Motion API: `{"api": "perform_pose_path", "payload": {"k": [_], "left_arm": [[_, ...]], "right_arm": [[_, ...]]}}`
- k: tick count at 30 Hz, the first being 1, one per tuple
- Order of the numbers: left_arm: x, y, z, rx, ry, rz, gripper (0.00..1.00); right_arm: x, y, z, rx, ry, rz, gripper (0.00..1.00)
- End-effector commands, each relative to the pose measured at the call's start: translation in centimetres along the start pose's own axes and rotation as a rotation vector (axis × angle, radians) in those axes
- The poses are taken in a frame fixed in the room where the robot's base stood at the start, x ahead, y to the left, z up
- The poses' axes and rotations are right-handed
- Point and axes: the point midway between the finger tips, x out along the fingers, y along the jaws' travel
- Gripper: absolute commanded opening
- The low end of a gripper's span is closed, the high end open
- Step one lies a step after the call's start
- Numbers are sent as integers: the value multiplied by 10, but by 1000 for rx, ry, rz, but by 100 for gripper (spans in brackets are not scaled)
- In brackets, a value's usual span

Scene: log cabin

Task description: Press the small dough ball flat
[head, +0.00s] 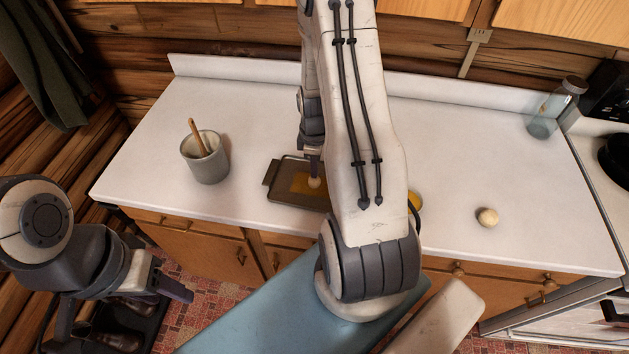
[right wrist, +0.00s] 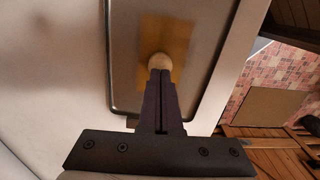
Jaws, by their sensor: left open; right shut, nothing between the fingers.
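The small dough ball (head: 315,182) sits on a yellow-brown sheet (head: 300,182) in a dark shallow tray (head: 284,199) on the counter. It still looks round, and it also shows in the right wrist view (right wrist: 160,61). My right gripper (head: 314,172) points down, shut and empty, with its fingertips at the ball. In the right wrist view the closed fingertips (right wrist: 161,73) overlap the ball's near edge; I cannot tell whether they touch it. My left gripper (head: 120,305) is open and empty, low at the left, away from the counter.
A larger pale ball (head: 488,217) lies on the white counter (head: 450,150) at the right. A grey crock (head: 205,159) with a wooden handle stands left of the tray. A glass jar (head: 545,122) stands at the back right. My right arm hides the tray's right side.

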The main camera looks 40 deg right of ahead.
Motion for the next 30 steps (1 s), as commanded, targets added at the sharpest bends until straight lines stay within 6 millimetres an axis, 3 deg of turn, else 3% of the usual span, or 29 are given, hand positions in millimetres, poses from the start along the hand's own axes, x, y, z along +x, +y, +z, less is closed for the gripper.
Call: {"api": "perform_pose_path", "payload": {"k": [12, 30], "left_arm": [[11, -1, 1, 0, 0, 0, 50], [11, -1, 1, 0, 0, 0, 50]], "right_arm": [[14, 0, 0, 0, 0, 1, 0], [16, 0, 0, 0, 0, 0, 0]]}}
